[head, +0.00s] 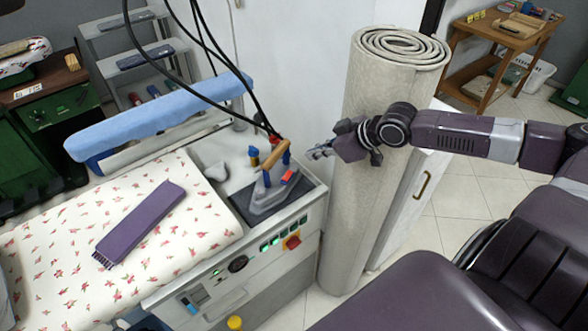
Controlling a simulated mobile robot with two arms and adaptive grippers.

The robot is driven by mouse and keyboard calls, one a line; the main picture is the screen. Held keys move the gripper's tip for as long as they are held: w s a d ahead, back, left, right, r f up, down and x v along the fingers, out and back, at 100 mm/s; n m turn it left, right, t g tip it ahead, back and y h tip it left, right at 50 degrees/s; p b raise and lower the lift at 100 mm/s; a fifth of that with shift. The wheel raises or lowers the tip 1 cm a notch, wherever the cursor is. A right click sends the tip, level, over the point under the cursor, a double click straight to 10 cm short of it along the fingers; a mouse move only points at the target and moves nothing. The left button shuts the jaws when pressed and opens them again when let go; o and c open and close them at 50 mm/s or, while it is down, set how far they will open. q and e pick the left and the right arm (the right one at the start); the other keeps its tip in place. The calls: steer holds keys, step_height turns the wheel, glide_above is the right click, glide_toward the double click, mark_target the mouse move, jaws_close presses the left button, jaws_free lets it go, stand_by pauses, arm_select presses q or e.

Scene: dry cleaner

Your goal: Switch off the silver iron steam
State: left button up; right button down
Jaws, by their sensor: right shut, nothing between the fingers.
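The silver iron (268,192) rests on a dark pad at the right end of the ironing table, with a brown handle and a red part on its side. Below it, the front control panel (258,262) carries several green-lit switches (276,241), a red-orange knob (291,242) and a black dial (238,263). The switch labels are too small to read. My right gripper (317,152) is shut and empty, above and right of the iron, apart from it and in front of the rolled carpet. My left gripper does not show.
A rolled beige carpet (365,220) stands upright right of the table, close to my right arm. A blue padded arm (160,115) spans behind. Black cables hang above the iron.

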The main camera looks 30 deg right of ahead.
steer(key=p, duration=0.2)
glide_above(287, 175)
steer(key=s, duration=0.1)
step_height(287, 175, down, 7)
steer(key=f, duration=0.1)
steer(key=d+f+p, duration=0.1)
steer(key=f, duration=0.1)
steer(key=shift+s+d, duration=0.15)
steer(key=shift+d, duration=0.05)
steer(key=shift+f, duration=0.5)
steer(key=shift+f, duration=0.1)
